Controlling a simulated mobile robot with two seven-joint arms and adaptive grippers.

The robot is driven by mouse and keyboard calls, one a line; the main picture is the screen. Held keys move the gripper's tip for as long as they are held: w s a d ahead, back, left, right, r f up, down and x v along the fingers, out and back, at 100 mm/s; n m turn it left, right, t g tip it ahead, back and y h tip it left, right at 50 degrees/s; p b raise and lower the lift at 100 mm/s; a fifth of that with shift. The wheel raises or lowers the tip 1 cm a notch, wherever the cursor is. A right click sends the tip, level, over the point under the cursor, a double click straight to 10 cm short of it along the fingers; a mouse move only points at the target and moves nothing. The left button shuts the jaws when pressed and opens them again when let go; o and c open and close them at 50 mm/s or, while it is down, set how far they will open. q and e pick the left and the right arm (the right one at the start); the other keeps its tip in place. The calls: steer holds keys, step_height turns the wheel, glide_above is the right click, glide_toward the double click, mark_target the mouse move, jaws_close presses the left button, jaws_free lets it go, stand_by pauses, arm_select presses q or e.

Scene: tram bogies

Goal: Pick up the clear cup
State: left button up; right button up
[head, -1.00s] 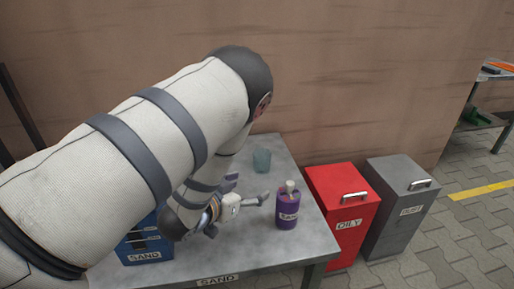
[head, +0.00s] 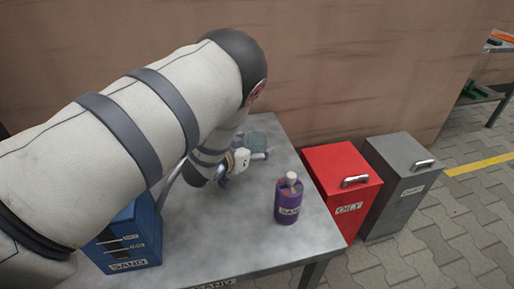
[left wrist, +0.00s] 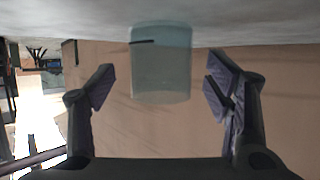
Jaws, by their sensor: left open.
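The clear cup (head: 256,141) is a bluish see-through tumbler standing on the grey table near its back edge. In the left wrist view the cup (left wrist: 160,65) appears upside down, hanging from the table surface at the top, centred between the two fingers. My left gripper (head: 252,149) is open and close to the cup in the head view, hiding part of it. In the left wrist view the left gripper's (left wrist: 160,90) purple-padded fingers stand apart, with a gap on each side of the cup. I cannot tell how deep the cup sits between them. My right gripper is out of view.
A purple bottle (head: 288,202) with a pale cap stands at the table's right side. A blue box (head: 128,240) marked SAND is at the front left. Red (head: 338,180) and grey (head: 398,175) bins stand right of the table (head: 225,240). A brown wall (head: 340,70) rises behind.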

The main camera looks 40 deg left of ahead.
arm_select(q)
steer(key=x, duration=0.2)
steer(key=shift+w+a+f, duration=0.1)
steer(key=shift+w+f, duration=0.1)
steer(key=c, duration=1.2)
steer(key=shift+o, duration=0.2)
steer(key=shift+r, duration=0.15)
